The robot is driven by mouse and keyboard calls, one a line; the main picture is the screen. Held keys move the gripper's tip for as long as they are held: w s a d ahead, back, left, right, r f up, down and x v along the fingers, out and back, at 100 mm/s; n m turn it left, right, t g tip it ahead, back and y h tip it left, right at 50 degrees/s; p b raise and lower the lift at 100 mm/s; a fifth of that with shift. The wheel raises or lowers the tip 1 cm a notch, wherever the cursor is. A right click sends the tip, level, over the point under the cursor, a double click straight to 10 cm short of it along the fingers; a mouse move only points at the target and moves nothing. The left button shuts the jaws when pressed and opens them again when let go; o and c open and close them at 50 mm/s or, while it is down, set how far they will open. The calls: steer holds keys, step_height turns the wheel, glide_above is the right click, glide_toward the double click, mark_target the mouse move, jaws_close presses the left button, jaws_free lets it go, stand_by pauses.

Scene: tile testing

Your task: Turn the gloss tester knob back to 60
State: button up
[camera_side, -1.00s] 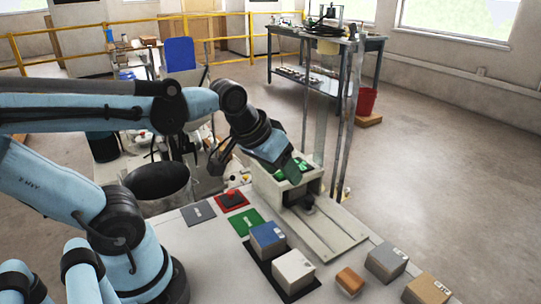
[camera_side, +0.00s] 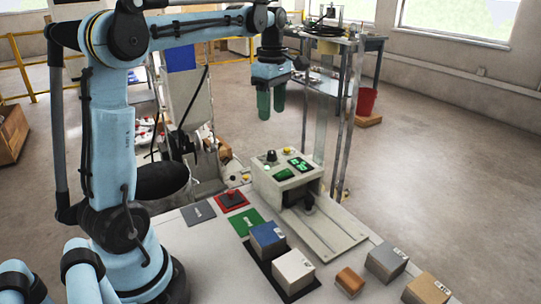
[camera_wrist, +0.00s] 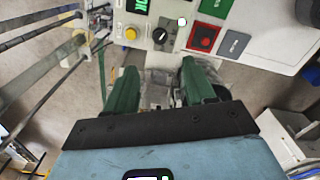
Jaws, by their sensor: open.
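The gloss tester (camera_side: 288,178) is a cream box at the back of the table, with lit green displays (camera_side: 300,164) on its top. Its black knob (camera_side: 271,156) stands on the left of that top. The knob also shows in the wrist view (camera_wrist: 160,36), between a yellow button and a small white-green light. Its setting is too small to read. My gripper (camera_side: 270,115) is raised well above and behind the tester, pointing down. Its two green fingers are apart and empty, and they also show in the wrist view (camera_wrist: 155,88). Nothing touches the knob.
A red button box (camera_side: 231,199), a grey card (camera_side: 198,212) and a green card (camera_side: 246,221) lie left of the tester. Blue (camera_side: 267,240) and white (camera_side: 293,271) blocks stand on a black mat in front. Metal posts (camera_side: 342,125) rise behind the tester.

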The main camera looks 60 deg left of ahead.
mark_target(272, 152)
step_height(272, 152, down, 12)
steer(key=shift+r, duration=0.15)
stand_by(0.4)
steer(key=shift+c, duration=0.4)
jaws_close()
